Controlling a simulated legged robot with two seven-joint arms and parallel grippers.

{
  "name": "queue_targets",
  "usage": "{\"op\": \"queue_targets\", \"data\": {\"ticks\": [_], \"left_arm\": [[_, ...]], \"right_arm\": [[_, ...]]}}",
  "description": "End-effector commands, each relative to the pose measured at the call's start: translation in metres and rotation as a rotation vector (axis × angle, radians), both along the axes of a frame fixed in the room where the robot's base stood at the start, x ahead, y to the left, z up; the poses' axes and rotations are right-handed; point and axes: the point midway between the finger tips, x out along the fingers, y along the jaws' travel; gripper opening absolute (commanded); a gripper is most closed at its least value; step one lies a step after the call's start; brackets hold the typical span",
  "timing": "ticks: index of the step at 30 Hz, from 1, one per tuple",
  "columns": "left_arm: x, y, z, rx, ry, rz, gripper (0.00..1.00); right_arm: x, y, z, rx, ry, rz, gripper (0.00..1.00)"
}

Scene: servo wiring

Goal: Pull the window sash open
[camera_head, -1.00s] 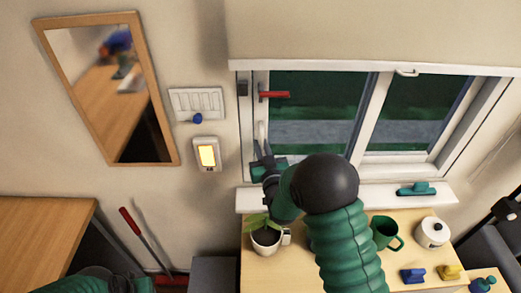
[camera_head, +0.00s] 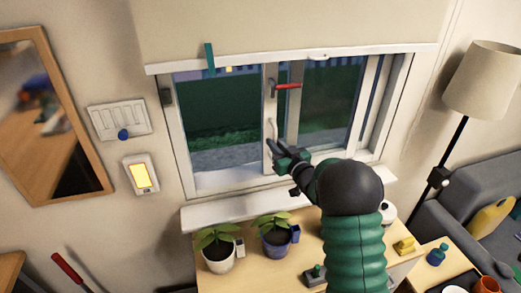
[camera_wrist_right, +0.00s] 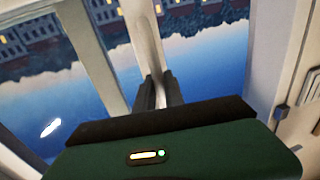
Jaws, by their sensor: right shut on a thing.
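The window sash (camera_head: 270,112) is white-framed and stands away from the left side of the window frame, with a wide gap to its left. A white vertical pull handle (camera_head: 273,128) is on its left stile, and a red lever (camera_head: 287,86) sits higher up. My right gripper (camera_head: 271,148) is at the lower part of the pull handle, shut on it. In the right wrist view the two dark fingers (camera_wrist_right: 158,92) close around the pale handle bar (camera_wrist_right: 146,42). My left gripper is not in view.
Below is a white sill (camera_head: 225,211). Two potted plants (camera_head: 219,254) (camera_head: 275,243) stand on the wooden table, near my right arm. A lit switch (camera_head: 141,175) and a mirror (camera_head: 50,115) are on the left wall. A floor lamp (camera_head: 484,80) stands at right.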

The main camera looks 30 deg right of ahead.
Motion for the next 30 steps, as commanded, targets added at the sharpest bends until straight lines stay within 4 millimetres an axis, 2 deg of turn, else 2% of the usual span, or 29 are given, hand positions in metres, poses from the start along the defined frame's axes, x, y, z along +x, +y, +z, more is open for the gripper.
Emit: {"op": "queue_targets", "data": {"ticks": [4, 15, 16, 21, 30], "left_arm": [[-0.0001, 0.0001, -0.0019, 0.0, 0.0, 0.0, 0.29], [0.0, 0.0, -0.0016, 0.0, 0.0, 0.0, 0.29], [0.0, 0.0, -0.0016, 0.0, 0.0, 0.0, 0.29], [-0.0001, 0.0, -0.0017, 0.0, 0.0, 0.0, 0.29], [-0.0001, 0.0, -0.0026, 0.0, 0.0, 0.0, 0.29]], "right_arm": [[-0.0026, -0.0117, -0.001, 0.0, 0.001, -0.001, 0.0], [-0.0029, -0.0141, 0.002, -0.002, -0.004, -0.001, 0.0], [-0.0028, -0.0141, 0.0022, -0.002, -0.005, -0.001, 0.15], [-0.0029, -0.0136, 0.0019, -0.001, -0.004, 0.0, 0.35], [-0.0061, -0.0129, 0.0021, -0.001, -0.005, 0.0, 0.35]]}}
